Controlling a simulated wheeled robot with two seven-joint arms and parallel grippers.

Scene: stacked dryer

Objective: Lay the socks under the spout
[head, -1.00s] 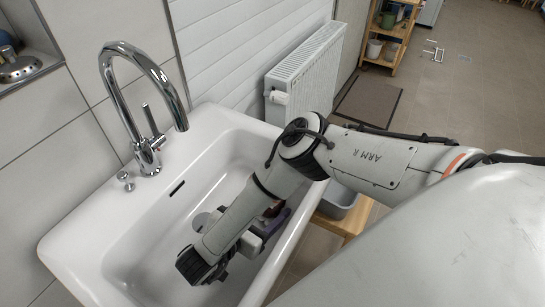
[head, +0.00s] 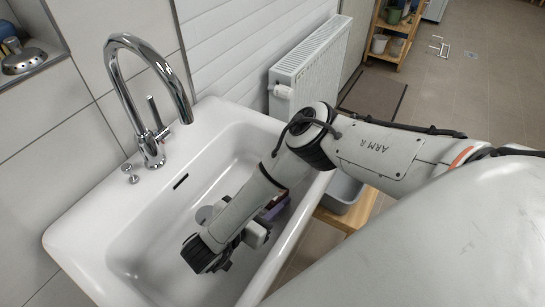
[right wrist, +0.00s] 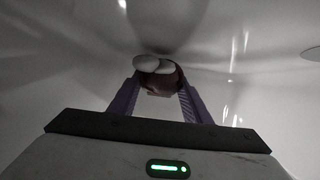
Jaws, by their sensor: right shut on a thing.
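My right arm reaches into the basin in the head view. My right gripper (right wrist: 158,88) has purple fingers and is shut on the socks (right wrist: 162,77), a dark red bundle with white rounded ends. In the head view the arm mostly hides the bundle, and the purple fingers show low in the basin on its right side. I cannot tell whether the bundle touches the basin floor. My left gripper is not in view.
A white radiator (head: 312,68) hangs on the wall beyond the sink. A grey tub (head: 345,192) sits on a wooden stand right of the sink. The basin's left part is clear.

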